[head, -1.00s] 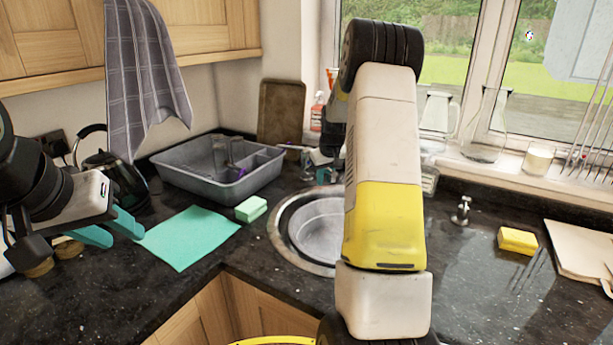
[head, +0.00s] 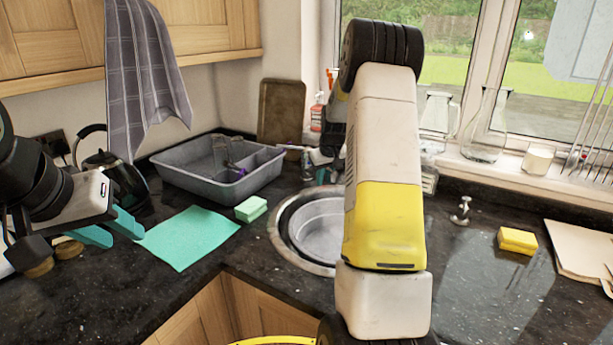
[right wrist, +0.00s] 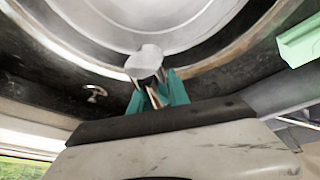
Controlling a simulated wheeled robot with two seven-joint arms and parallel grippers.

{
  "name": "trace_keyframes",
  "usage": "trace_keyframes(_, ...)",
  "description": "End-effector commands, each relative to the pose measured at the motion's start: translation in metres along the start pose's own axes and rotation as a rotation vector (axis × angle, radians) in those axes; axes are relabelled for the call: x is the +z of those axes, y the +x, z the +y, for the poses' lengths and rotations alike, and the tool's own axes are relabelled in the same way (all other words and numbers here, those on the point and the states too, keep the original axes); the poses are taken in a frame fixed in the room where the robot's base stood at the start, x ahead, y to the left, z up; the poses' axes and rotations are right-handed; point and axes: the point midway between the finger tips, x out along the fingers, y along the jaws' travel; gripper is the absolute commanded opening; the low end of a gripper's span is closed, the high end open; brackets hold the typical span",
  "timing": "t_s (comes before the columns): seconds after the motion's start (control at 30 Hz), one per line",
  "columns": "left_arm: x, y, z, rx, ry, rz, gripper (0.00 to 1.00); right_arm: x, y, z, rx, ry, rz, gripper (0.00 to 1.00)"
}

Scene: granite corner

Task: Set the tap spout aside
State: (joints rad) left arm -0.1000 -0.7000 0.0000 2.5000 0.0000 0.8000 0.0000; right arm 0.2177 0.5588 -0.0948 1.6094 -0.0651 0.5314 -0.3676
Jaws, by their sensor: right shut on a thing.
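The tap spout (right wrist: 146,62) shows in the right wrist view as a short, shiny metal piece at the edge of the round sink (right wrist: 190,15). My right gripper (right wrist: 157,90) is shut on it, with a teal finger on either side. I cannot tell whether the spout is still seated on its base.
The sink (head: 283,238) is partly behind my arm. A grey basin (head: 175,172), teal cloth (head: 185,240) and green sponge (head: 251,209) lie left of it. A small metal fitting (head: 461,211), yellow sponge (head: 517,240) and board (head: 580,252) lie right. Glassware (head: 485,130) lines the sill.

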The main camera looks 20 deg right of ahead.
Motion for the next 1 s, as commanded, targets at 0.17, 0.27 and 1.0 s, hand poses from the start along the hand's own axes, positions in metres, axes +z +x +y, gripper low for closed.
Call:
trace_keyframes(0.17, 0.000, 0.000, 0.000, 0.000, 0.000, 0.000, 0.36, 0.000, 0.000, 0.000, 0.000, 0.000, -0.001, 0.00)
trace_keyframes(0.27, 0.000, 0.000, 0.000, 0.000, 0.000, 0.000, 0.36, 0.000, 0.000, 0.002, -0.001, -0.004, 0.000, 0.00)
trace_keyframes(1.0, 0.000, 0.000, 0.000, 0.000, 0.000, 0.000, 0.36, -0.010, 0.012, 0.072, -0.169, -0.403, 0.043, 0.00)
